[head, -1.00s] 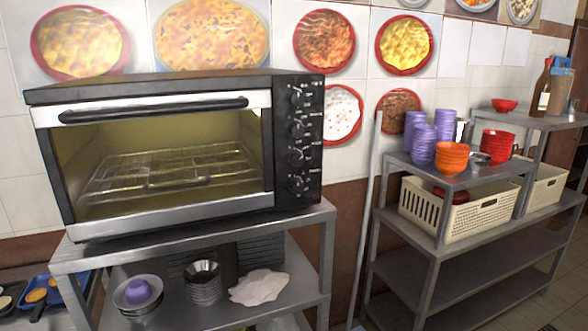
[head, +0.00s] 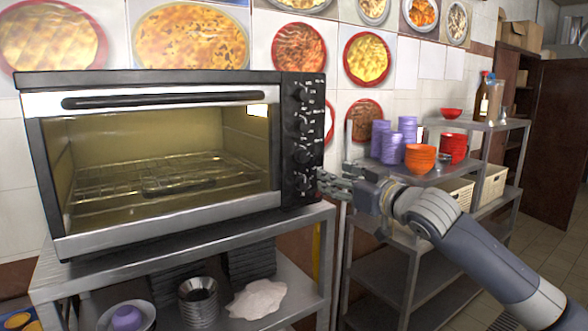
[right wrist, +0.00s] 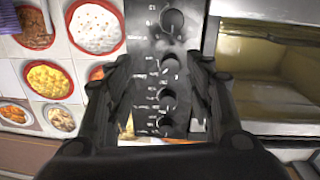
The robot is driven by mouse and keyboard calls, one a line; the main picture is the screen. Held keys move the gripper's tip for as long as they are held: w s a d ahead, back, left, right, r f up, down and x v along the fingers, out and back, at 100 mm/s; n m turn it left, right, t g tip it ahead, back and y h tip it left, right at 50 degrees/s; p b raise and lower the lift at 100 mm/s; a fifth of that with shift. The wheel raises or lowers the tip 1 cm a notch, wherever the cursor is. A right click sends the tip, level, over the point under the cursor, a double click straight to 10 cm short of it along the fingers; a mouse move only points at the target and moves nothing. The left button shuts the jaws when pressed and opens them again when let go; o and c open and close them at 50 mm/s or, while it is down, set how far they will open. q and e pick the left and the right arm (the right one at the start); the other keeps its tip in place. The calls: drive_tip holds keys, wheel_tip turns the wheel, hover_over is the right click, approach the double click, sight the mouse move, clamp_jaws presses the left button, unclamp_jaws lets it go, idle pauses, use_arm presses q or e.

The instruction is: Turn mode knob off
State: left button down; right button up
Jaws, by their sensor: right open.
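The toaster oven (head: 150,88) stands on a metal rack at left, its black control panel (head: 316,135) facing me. Several dark knobs run down the panel, among them a top knob (head: 304,94) and a lowest knob (head: 304,182). I cannot read which is the mode knob. My right gripper (head: 325,184) is open and empty at the lower right of the panel, near the lowest knob. In the right wrist view its fingers frame the panel, with knobs (right wrist: 170,62) between them; contact is not visible. My left gripper is not in view.
The metal rack (head: 318,222) holds bowls and a white cloth (head: 257,299) below the oven. At right, a shelf carries purple cups (head: 391,148), orange bowls (head: 420,158) and a cream basket (head: 457,193). Food posters hang on the wall.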

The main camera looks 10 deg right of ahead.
sight(305, 157)
drive_tip(key=w+a+r+p, duration=0.1)
drive_tip(key=w, duration=0.1)
drive_tip(key=w+a+r+p, duration=0.1)
drive_tip(key=w, duration=0.1)
drive_tip(key=w+a+p, duration=0.1)
drive_tip(key=w+a, duration=0.1)
drive_tip(key=w, duration=0.1)
drive_tip(key=shift+r, duration=0.4)
drive_tip(key=shift+x, duration=0.75)
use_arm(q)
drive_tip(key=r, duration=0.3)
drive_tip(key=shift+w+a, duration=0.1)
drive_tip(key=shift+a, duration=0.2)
use_arm(e)
drive_tip(key=shift+f, duration=0.15)
drive_tip(key=shift+d, duration=0.1)
drive_tip(key=c, duration=1.1)
